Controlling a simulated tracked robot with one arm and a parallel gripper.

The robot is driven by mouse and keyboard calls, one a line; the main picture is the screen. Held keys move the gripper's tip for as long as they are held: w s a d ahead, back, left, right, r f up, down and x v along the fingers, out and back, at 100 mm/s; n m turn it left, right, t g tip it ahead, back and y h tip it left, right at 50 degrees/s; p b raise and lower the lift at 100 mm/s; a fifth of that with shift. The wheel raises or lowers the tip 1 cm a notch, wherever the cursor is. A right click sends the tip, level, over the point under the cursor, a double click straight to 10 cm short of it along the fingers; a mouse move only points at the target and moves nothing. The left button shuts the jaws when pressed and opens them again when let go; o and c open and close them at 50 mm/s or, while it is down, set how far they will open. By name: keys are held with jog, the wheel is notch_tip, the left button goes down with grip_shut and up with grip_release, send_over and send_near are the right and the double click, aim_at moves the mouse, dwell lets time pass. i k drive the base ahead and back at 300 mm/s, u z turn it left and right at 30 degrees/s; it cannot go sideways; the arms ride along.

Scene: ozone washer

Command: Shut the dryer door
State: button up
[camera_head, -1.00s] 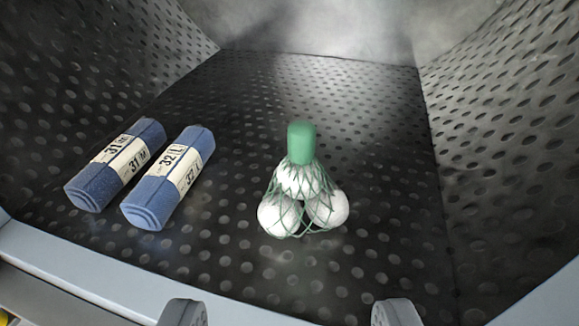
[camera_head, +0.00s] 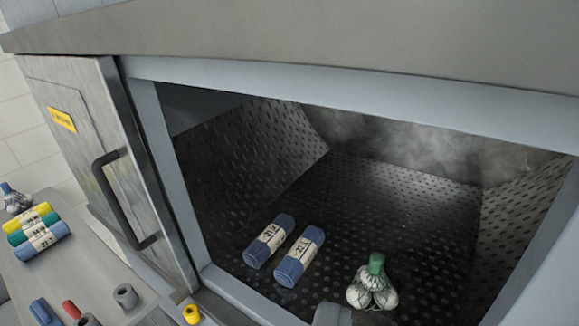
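The dryer opening (camera_head: 330,200) is uncovered, and its dark perforated drum shows inside. A grey metal door panel (camera_head: 75,135) with a yellow label stands at the left of the opening. Its dark bar handle (camera_head: 112,205) is near its right edge. How the panel is hinged or slides does not show. One grey fingertip of my gripper (camera_head: 332,315) shows at the bottom edge, in front of the opening's lower sill and apart from the handle. The other finger cannot be made out, so its opening is unclear.
Two blue rolls (camera_head: 285,250) and a green-topped net of white balls (camera_head: 373,284) lie in the drum. At left, a grey shelf (camera_head: 95,265) holds yellow, green and blue rolls (camera_head: 38,232), another net bundle (camera_head: 15,198) and small cylinders. A grey beam (camera_head: 300,40) runs above the opening.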

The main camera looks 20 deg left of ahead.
aim_at(82, 100)
jog(key=u, duration=1.45)
jog(key=k, duration=1.25)
jog(key=u, duration=0.45)
jog(key=i, duration=1.75)
jog(key=z, duration=0.15)
